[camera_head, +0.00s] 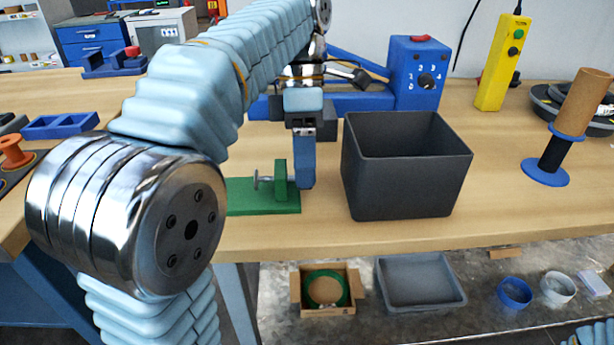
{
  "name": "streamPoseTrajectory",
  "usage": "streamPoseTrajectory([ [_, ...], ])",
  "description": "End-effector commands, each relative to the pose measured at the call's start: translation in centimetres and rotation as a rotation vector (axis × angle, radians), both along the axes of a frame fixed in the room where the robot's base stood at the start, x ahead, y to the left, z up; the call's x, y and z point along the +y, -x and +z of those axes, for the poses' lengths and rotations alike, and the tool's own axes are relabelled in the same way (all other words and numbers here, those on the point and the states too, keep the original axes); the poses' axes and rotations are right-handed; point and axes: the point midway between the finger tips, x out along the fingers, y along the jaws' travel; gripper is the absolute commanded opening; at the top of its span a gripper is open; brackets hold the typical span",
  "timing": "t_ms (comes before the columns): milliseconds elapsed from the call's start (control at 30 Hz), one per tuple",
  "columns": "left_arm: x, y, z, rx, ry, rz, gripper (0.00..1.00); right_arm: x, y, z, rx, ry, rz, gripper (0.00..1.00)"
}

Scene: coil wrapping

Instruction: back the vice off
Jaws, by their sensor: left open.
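A small green vice (281,178) sits on the wooden bench near its front edge, on a flat green base (240,198). A metal screw with a cross handle (262,182) sticks out from the left side of its upright block. My left gripper (306,172) points down from above, just right of the green block. Its blue finger overlaps the right end of the vice in the picture, and I cannot tell if it touches. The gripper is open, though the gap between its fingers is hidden. My right gripper is out of view.
A dark grey bin (405,172) stands close right of my left gripper. Behind is a blue machine with a dial box (420,75). A yellow button box (502,65) and a blue spool stand (545,172) are farther right. My left arm covers the bench's left part.

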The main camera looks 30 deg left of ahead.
Motion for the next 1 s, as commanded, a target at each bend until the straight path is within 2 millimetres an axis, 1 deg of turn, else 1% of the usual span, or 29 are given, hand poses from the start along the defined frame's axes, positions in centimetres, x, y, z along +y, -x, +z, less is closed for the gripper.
streamPoseTrajectory([
  [133,0.0,0.0,0.0,-0.001,-0.001,0.000,0.53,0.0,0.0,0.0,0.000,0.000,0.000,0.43],
  [167,0.0,0.0,0.0,-0.001,-0.001,0.000,0.50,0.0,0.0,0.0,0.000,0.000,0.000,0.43],
  [300,0.0,0.0,0.0,-0.001,-0.001,0.000,0.29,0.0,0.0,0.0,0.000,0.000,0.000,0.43],
  [367,0.0,0.0,0.0,-0.001,-0.001,0.000,0.20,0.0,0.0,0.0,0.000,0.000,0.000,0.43],
  [467,-0.1,0.0,-0.1,-0.009,-0.005,0.000,0.20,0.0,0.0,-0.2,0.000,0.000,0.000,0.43],
  [633,-0.4,0.3,-0.5,-0.115,-0.070,-0.005,0.20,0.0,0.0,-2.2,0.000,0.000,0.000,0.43],
  [733,-0.5,0.5,-0.4,-0.186,-0.113,-0.003,0.20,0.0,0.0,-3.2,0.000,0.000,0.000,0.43],
  [833,-0.4,0.6,-0.1,-0.224,-0.137,-0.001,0.20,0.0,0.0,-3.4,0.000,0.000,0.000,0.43],
  [1000,-0.4,0.6,0.1,-0.227,-0.139,0.000,0.20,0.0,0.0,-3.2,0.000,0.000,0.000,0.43],
])
